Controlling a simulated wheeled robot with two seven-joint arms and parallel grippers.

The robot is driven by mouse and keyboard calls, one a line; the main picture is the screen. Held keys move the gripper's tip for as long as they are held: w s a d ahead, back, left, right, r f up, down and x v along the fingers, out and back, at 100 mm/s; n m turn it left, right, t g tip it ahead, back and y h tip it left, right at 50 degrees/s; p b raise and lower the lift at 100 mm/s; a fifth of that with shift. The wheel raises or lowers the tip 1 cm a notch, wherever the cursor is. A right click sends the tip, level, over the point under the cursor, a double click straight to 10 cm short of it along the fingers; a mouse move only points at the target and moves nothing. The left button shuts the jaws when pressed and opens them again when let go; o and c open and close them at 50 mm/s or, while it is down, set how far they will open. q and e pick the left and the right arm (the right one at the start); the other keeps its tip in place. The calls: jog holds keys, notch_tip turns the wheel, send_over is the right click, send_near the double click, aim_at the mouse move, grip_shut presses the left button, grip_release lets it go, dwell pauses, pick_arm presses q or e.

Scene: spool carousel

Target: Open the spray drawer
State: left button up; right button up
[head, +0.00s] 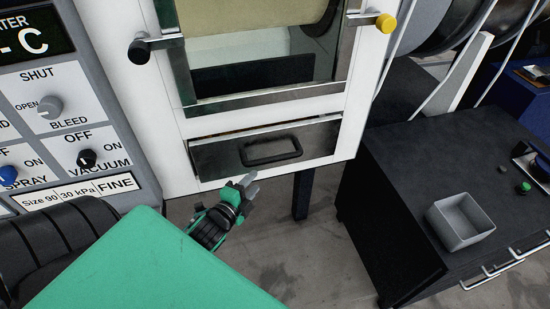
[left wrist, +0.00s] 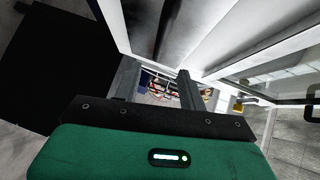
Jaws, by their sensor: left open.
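The spray drawer (head: 215,161) is a grey metal front low in the white cabinet in the head view. Its black loop handle (head: 271,150) is at the middle of that front. The drawer looks shut, about flush with the cabinet. My left gripper (head: 248,184) is just below and left of the handle in the picture, apart from it. In the left wrist view its two fingers (left wrist: 158,88) are spread with nothing held between them. My right gripper is in neither view.
A control panel (head: 45,105) with knobs stands to the left. A window with black (head: 139,51) and yellow (head: 386,22) knobs is above the drawer. A dark bench (head: 395,190) with a grey open box (head: 460,222) is at right. Bare floor shows below the drawer.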

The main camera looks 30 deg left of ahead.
aim_at(272, 161)
pick_arm(q)
jog(key=w+p, duration=0.1)
jog(key=w, duration=0.3)
jog(key=w+f, duration=0.1)
jog(key=w, duration=0.3)
jog(key=w+a+p, duration=0.1)
jog(key=w, duration=0.3)
jog(key=shift+f+p, duration=0.2)
jog(key=shift+p, duration=0.1)
jog(key=shift+w+f, duration=0.2)
jog(key=shift+w, duration=0.55)
grip_shut()
